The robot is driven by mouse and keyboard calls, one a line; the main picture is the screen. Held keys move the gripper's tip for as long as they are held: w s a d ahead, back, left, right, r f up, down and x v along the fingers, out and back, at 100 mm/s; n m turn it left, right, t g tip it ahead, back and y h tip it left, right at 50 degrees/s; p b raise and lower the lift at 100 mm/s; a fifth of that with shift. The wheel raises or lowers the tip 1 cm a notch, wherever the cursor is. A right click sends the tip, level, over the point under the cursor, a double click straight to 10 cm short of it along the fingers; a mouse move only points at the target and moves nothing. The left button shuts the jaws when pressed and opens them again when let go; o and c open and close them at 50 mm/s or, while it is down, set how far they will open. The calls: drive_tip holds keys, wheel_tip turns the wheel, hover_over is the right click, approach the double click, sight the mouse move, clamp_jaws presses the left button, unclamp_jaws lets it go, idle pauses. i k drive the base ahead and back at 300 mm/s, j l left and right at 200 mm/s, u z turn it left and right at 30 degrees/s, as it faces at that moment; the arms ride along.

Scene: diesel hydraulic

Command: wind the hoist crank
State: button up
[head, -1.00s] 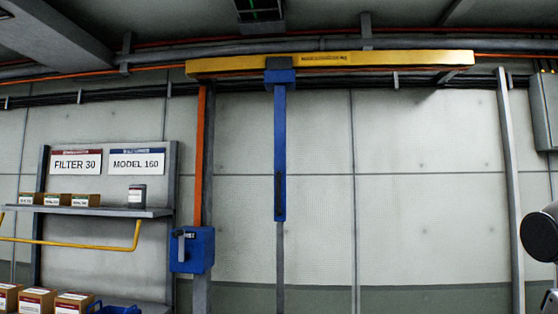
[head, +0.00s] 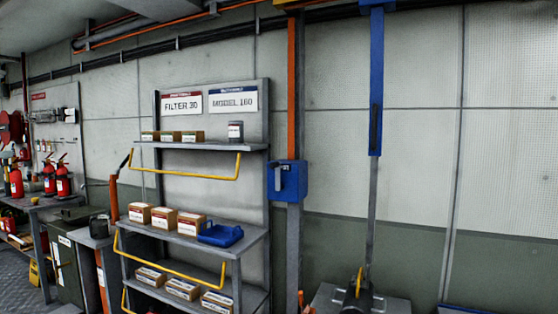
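The hoist's blue winch box (head: 291,184) is fixed to a grey post, right of the shelf rack. A small grey crank handle (head: 277,178) shows on its left front side. An orange strip (head: 291,75) runs up the post above the box. The blue hoist mast (head: 376,85) hangs to the right, with a thinner grey bar (head: 371,215) below it. The yellow overhead beam shows only as a sliver at the top edge. My gripper is not in view, and nothing is seen touching the crank.
A shelf rack (head: 262,150) with boxes and a blue tray (head: 220,235) stands left of the winch. Fire extinguishers (head: 63,180) stand far left. The wall at right is bare.

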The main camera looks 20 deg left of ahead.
sight(277, 165)
drive_tip(key=i+j, duration=0.8)
drive_tip(key=j+u, duration=0.05)
